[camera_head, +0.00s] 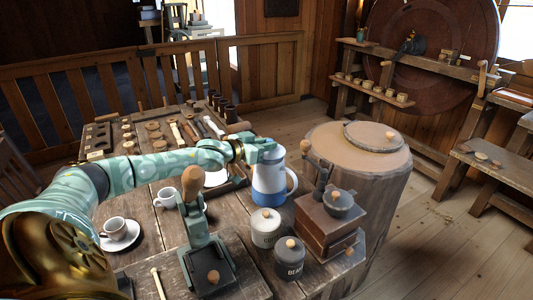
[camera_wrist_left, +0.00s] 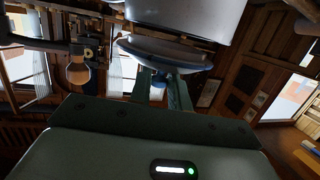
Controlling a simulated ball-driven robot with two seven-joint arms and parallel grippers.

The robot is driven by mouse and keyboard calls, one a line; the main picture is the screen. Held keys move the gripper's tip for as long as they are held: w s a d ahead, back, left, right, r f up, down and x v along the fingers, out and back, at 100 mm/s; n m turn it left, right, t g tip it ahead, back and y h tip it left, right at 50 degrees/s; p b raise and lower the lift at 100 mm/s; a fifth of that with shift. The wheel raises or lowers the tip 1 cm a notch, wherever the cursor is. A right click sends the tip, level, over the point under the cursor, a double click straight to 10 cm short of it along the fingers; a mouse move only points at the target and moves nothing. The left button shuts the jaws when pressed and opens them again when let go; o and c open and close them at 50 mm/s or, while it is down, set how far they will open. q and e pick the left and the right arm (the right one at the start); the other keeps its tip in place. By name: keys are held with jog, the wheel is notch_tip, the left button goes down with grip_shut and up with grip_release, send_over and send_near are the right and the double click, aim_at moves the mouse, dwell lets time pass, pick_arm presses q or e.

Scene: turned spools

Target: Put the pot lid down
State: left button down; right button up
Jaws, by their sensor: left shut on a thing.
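My left gripper (camera_head: 256,151) reaches in from the left to the top of the blue and white pot (camera_head: 270,183). In the left wrist view, its fingers (camera_wrist_left: 165,88) are shut on the knob of the pot lid (camera_wrist_left: 165,52), a grey-blue disc. The lid is close to the pot's pale wall (camera_wrist_left: 185,18) and looks slightly tilted against it. I cannot tell whether they touch. In the head view the lid is hard to make out behind the gripper. My right gripper is not in view.
Near the pot stand a white canister (camera_head: 265,230), a dark canister (camera_head: 289,262), a grinder (camera_head: 325,225) and a green lever press (camera_head: 204,240). A white cup (camera_head: 167,198) and a cup on a saucer (camera_head: 120,240) are left. A stump (camera_head: 350,178) stands right.

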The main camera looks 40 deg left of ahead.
pick_arm(q)
notch_tip(320, 180, down, 3)
jog(key=shift+r, duration=0.2)
jog(key=c, duration=1.3)
grip_release()
